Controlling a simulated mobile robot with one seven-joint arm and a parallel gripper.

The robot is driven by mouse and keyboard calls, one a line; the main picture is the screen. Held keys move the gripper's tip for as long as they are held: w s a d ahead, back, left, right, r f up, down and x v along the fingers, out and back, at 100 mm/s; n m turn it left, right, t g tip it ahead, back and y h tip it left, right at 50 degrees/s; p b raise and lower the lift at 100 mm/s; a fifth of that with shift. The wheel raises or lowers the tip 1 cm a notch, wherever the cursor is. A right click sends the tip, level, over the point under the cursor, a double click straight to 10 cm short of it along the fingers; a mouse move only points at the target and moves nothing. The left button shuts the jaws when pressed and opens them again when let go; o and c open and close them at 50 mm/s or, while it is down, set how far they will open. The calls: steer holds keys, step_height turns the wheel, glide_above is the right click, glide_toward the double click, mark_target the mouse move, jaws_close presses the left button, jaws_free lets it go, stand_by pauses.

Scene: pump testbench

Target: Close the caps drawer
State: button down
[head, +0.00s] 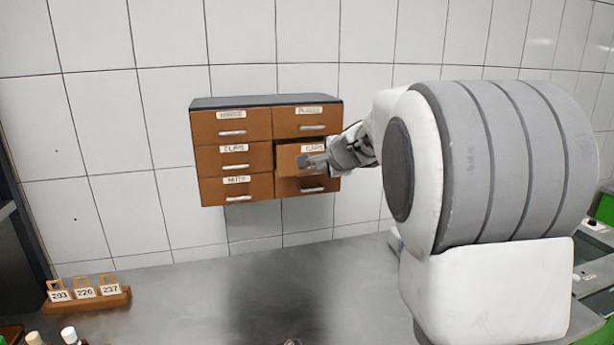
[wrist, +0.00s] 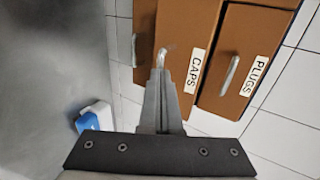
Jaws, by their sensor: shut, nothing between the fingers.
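The caps drawer (head: 289,160) is the right drawer of the middle row in a brown wall cabinet (head: 206,125). It stands out from the cabinet front, partly open. In the wrist view the caps drawer (wrist: 186,32) shows its CAPS label and a metal handle. My gripper (head: 314,161) is in front of the caps drawer and hides part of its front. In the wrist view my gripper (wrist: 160,73) is shut, with its fingertips at the near end of the handle. I cannot tell whether they touch it. Nothing shows between the fingers.
The plugs drawer (head: 299,119) above looks shut, as do the left-column drawers. Below the cabinet is a grey worktop (head: 200,300), mostly clear. A wooden rack with numbered tags (head: 88,302) stands at left. A blue and white object (wrist: 95,117) shows in the wrist view.

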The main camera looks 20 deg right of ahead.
mark_target(308, 152)
steer(key=shift+w+p, duration=0.65)
steer(key=shift+w, duration=2.1)
steer(key=shift+s, duration=0.15)
